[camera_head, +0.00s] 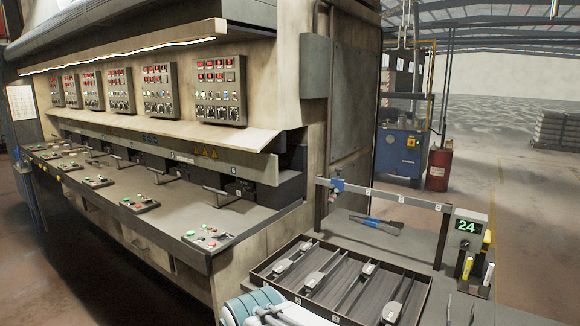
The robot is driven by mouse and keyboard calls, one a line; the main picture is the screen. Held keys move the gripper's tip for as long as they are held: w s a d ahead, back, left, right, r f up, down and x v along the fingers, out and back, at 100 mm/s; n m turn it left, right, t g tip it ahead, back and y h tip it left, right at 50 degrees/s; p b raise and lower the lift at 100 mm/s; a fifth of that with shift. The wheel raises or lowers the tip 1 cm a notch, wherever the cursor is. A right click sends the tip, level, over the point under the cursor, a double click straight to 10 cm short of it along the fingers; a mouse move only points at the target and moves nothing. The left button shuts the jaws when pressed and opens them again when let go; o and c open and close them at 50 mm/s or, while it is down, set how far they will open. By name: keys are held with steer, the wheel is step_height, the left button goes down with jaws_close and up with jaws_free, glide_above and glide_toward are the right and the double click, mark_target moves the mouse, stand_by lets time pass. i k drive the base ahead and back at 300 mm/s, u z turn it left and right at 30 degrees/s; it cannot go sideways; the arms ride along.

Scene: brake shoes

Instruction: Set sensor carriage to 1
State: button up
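A slim grey rail (385,195) spans the bench at the right, with small number plates along it. The plates toward its right end seem to read 3 and 4. A small blue block (338,186), which looks like the sensor carriage, sits near the rail's left end, left of the visible plates. I see no plate at the block itself, and cannot tell if the block covers one. A grey post (468,228) at the rail's right end carries a green display reading 24.
A dark tray (258,272) with several numbered slots and metal pieces lies in front of the rail. A blue-handled tool (377,224) lies behind the rail. Yellow-handled tools (467,268) stand by the post. A long machine with control panels (220,90) fills the left.

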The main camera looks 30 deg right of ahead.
mark_target(338, 183)
steer(key=z, duration=0.6)
steer(key=i, duration=1)
steer(key=z, duration=0.85)
